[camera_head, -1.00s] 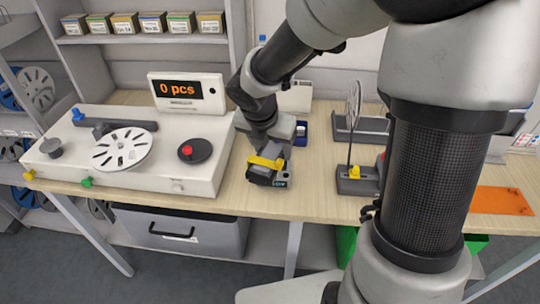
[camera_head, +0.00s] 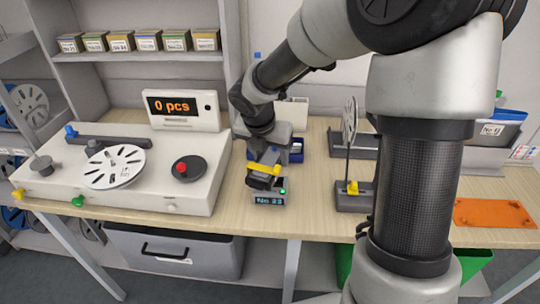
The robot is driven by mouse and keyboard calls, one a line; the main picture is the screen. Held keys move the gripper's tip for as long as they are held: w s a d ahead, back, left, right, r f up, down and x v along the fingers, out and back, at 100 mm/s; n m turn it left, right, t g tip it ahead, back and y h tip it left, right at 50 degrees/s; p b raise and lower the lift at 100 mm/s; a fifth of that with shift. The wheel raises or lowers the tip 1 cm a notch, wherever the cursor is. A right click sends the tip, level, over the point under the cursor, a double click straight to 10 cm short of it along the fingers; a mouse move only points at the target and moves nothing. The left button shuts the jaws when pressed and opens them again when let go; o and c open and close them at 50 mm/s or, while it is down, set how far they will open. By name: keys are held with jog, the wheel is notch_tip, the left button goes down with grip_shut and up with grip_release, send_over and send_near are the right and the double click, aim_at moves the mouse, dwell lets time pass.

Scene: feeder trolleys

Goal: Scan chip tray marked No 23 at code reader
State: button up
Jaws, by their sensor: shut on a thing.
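My gripper (camera_head: 262,166) is low over the workbench and shut on a small dark thing (camera_head: 260,182), which I take to be the chip tray. A yellow bar crosses the gripper end. No mark on the held thing can be read. The code reader (camera_head: 270,200) is directly below, near the bench's front edge. A green light glows on it, and its small blue display seems to read No 23. The gripper hides part of the reader, and I cannot tell whether the held thing touches it.
A white reel counter (camera_head: 205,187) stands left, its display (camera_head: 183,106) showing 0 pcs. A blue item (camera_head: 297,151) is behind the gripper. A reel stand (camera_head: 352,198) and an orange mat (camera_head: 495,213) are right. Several labelled boxes (camera_head: 148,41) sit on the upper shelf.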

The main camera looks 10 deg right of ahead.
jog(key=s+r+p, duration=0.1)
jog(key=s, duration=0.1)
jog(key=s+a+r+p, duration=0.1)
jog(key=s+p, duration=0.1)
jog(key=s+a+r+p, duration=0.1)
jog(key=s+r, duration=0.1)
jog(key=shift+s+a, duration=0.1)
jog(key=shift+s, duration=0.3)
jog(key=shift+s+a+p, duration=0.15)
jog(key=shift+s+p, duration=0.2)
jog(key=shift+s, duration=0.1)
